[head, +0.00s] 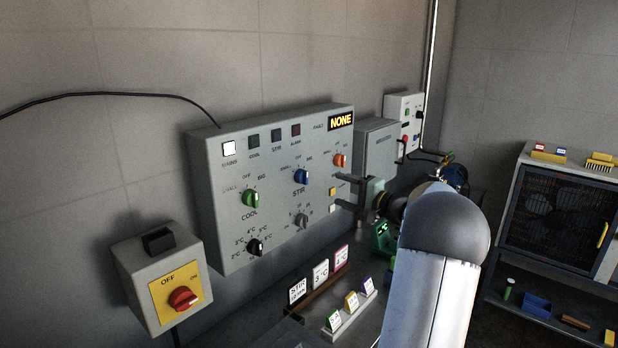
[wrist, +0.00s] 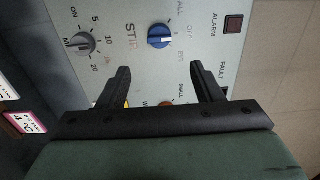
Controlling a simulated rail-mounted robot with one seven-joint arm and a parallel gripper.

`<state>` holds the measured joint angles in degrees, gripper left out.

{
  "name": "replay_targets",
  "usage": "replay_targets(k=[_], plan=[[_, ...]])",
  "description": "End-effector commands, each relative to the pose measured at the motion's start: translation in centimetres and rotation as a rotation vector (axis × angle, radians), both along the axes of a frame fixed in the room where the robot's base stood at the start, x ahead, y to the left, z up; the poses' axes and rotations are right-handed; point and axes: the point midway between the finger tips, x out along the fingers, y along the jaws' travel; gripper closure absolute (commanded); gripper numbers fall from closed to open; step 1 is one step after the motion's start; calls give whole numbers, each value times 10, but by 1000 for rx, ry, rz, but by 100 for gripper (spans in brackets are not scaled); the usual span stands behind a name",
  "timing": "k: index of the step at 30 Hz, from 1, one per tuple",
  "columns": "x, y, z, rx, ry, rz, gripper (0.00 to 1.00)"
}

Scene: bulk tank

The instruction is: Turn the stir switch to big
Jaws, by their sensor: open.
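The blue stir switch (head: 301,177) is a round knob on the grey control panel, above the word STIR, with SMALL, OFF and BIG printed around it. In the wrist view the blue knob (wrist: 160,36) sits ahead of the fingertips, roughly centred between them. I cannot clearly tell which mark its pointer is at. My gripper (head: 336,191) is open and empty, to the right of the knob in the head view. Its two dark fingers (wrist: 161,73) are apart in the wrist view, and neither touches the knob.
Neighbouring knobs are the green COOL knob (head: 250,198), an orange knob (head: 340,160), a grey knob (head: 301,220) and a black knob (head: 254,247). The display (head: 341,121) reads NONE. A red isolator switch (head: 183,298) is at lower left. Small label cards (head: 320,274) stand below the panel.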

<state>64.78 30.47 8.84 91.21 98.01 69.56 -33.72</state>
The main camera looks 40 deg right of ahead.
Motion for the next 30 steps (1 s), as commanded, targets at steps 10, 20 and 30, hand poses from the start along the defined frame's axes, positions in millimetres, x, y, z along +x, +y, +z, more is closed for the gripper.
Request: replay_targets(k=[10, 20, 30], plan=[[77, 17, 2, 2, 2, 4, 40], [121, 26, 1, 1, 2, 2, 40], [126, 26, 0, 0, 2, 1, 40]])
